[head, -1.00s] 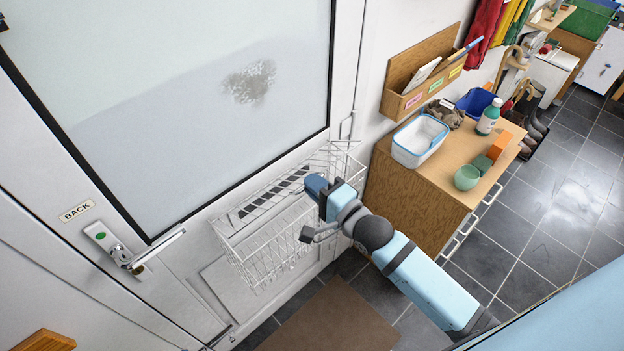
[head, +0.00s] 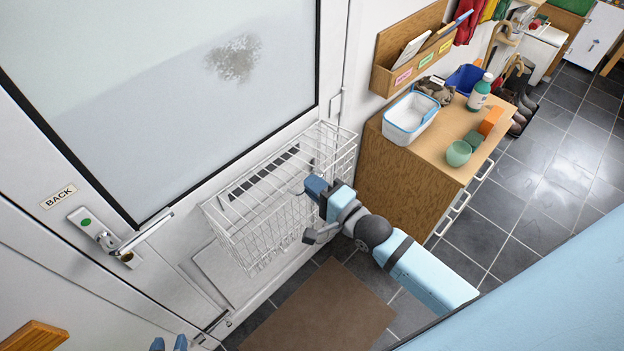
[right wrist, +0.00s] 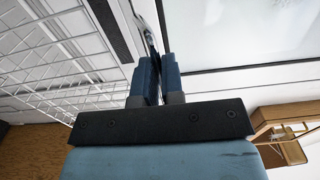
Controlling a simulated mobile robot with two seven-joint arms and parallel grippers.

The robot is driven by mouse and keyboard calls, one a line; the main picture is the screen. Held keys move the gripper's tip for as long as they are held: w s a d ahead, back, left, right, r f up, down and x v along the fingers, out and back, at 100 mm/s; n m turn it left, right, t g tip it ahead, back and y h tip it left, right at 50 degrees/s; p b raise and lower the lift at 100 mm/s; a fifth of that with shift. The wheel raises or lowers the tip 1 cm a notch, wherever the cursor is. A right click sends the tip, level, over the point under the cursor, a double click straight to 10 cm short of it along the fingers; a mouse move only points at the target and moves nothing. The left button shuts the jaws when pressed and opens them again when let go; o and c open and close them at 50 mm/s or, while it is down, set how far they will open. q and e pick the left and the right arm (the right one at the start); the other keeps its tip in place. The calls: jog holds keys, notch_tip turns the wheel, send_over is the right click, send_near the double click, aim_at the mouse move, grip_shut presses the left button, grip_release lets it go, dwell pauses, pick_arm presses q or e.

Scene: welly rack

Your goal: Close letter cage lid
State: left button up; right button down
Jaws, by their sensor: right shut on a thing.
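The white wire letter cage (head: 262,235) hangs on the inside of the door, around the dark slotted letter opening (head: 262,172). Its wires also show at the left of the right wrist view (right wrist: 50,50). My right gripper (head: 316,187) is at the cage's upper front, towards its right end. In the right wrist view its blue fingers (right wrist: 158,80) are close together on a thin piece, seemingly part of the lid; the fingers hide most of it. The lid's exact angle is hard to tell among the wires. My left gripper (head: 168,344) shows only its two separated fingertips at the bottom edge.
A wooden cabinet (head: 395,185) with a white tub (head: 410,118), green bowl (head: 458,153) and bottle (head: 479,92) stands right of the cage. The door handle (head: 140,240) is at left. A brown mat (head: 320,310) lies below on the tiled floor.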

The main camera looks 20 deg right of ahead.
jog(key=f, duration=0.2)
jog(key=f+b, duration=0.1)
jog(key=f, duration=0.1)
jog(key=shift+s+d+f, duration=0.1)
jog(key=shift+s, duration=0.25)
jog(key=c, duration=1.2)
grip_release()
jog(key=shift+c, duration=0.2)
jog(key=p+v, duration=0.2)
jog(key=v, duration=0.7)
